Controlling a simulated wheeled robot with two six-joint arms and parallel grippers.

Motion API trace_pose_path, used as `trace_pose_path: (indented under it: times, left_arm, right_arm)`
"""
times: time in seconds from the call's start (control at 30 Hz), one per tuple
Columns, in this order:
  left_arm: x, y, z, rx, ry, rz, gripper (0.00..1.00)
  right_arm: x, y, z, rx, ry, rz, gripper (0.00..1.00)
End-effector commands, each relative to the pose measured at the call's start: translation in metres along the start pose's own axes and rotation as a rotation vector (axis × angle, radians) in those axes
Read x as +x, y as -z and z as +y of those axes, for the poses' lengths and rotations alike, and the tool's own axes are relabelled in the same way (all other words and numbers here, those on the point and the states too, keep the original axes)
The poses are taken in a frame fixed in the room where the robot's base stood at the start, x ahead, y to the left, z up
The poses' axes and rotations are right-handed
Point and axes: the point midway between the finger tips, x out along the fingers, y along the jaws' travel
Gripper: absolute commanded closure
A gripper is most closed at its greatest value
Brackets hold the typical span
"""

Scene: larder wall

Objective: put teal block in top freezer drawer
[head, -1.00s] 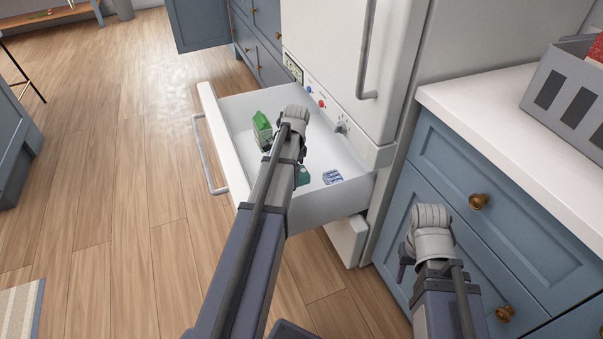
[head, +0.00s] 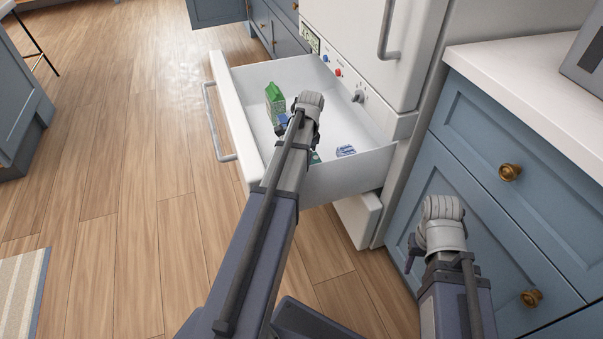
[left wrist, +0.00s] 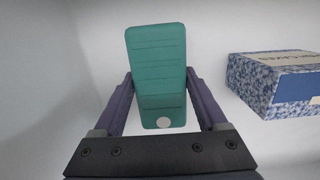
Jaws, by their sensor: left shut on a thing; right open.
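The teal block (left wrist: 157,75) is between the two fingers of my left gripper (left wrist: 160,88), which is shut on it. In the head view only a sliver of the block (head: 315,157) shows beside my left arm, inside the open white freezer drawer (head: 352,176). My left gripper's fingers are mostly hidden under the arm there. I cannot tell whether the block touches the drawer floor. My right gripper (head: 412,254) is open, low in front of the blue cabinet, and apart from the drawer.
A green carton (head: 275,104) stands in the drawer left of my left arm. A blue and white box (head: 346,151) lies to its right and also shows in the left wrist view (left wrist: 277,84). The white counter (head: 520,60) is at right. Wooden floor is free at left.

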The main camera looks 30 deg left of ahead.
Motion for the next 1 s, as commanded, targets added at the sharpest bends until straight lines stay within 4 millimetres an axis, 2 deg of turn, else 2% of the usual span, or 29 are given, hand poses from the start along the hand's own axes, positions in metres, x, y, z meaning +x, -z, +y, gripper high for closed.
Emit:
trace_pose_path:
  times: [0.3, 0.77, 0.8, 1.0]
  left_arm:
    - [0.036, 0.004, 0.000, 0.000, -0.001, 0.000, 1.00]
    - [0.041, 0.005, 0.000, 0.000, -0.001, 0.000, 1.00]
    - [0.039, 0.005, 0.000, 0.000, -0.001, 0.001, 0.21]
    - [0.038, 0.005, 0.000, 0.000, -0.001, 0.001, 0.00]
  right_arm:
    - [0.036, 0.002, -0.004, 0.008, 0.000, 0.000, 0.50]
    - [0.041, 0.002, -0.004, 0.010, 0.000, 0.000, 0.50]
    - [0.039, 0.002, -0.004, 0.010, 0.000, 0.000, 0.50]
    - [0.038, 0.002, -0.004, 0.010, 0.000, 0.000, 0.50]
